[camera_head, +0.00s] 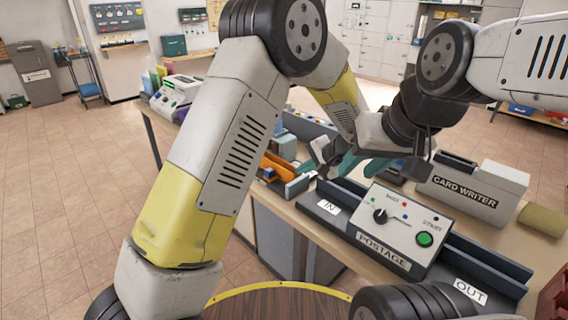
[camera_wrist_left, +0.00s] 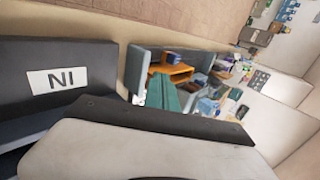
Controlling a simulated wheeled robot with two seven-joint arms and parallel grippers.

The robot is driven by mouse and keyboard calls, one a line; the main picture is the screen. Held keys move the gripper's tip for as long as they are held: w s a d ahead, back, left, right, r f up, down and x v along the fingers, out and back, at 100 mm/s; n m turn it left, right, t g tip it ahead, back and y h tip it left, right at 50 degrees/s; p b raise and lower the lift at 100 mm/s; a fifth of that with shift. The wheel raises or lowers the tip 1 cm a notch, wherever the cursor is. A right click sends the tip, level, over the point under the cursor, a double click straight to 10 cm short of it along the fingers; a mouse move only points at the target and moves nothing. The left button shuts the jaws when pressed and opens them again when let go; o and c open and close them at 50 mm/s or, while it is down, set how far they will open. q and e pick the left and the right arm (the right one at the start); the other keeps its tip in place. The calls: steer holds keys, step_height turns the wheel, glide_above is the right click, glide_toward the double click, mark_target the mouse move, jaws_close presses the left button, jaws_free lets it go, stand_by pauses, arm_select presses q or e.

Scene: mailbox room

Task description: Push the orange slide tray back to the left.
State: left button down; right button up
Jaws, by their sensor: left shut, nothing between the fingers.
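The orange slide tray (camera_head: 278,164) is on the counter left of the IN end of the postage machine, partly hidden by my left arm. In the left wrist view the orange tray (camera_wrist_left: 181,72) lies just beyond my left fingertips, beside grey blocks. My left gripper (camera_head: 308,168) is shut and empty near the tray. Its teal fingers (camera_wrist_left: 165,93) are together in the wrist view and point towards the tray; I cannot tell if they touch it. My right gripper (camera_head: 375,165) is above the counter behind the postage machine, partly hidden, its opening unclear.
The postage machine (camera_head: 400,225) with its dark IN and OUT rails fills the counter's front right. A white device (camera_head: 177,92) is at the counter's far left. Floor to the left is clear.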

mark_target(272, 174)
arm_select(q)
steer(key=x, duration=0.9)
steer(key=shift+w+a+f, duration=0.15)
steer(key=shift+a+f, duration=0.05)
steer(key=shift+a, duration=0.1)
steer(key=w+a, duration=0.2)
steer(key=shift+w+a, duration=0.1)
steer(key=shift+w, duration=0.15)
steer(key=shift+w+a, duration=0.25)
steer(key=w+a, duration=0.7)
steer(key=w, duration=0.1)
steer(key=w+a, duration=0.8)
steer(key=shift+a+r, duration=0.1)
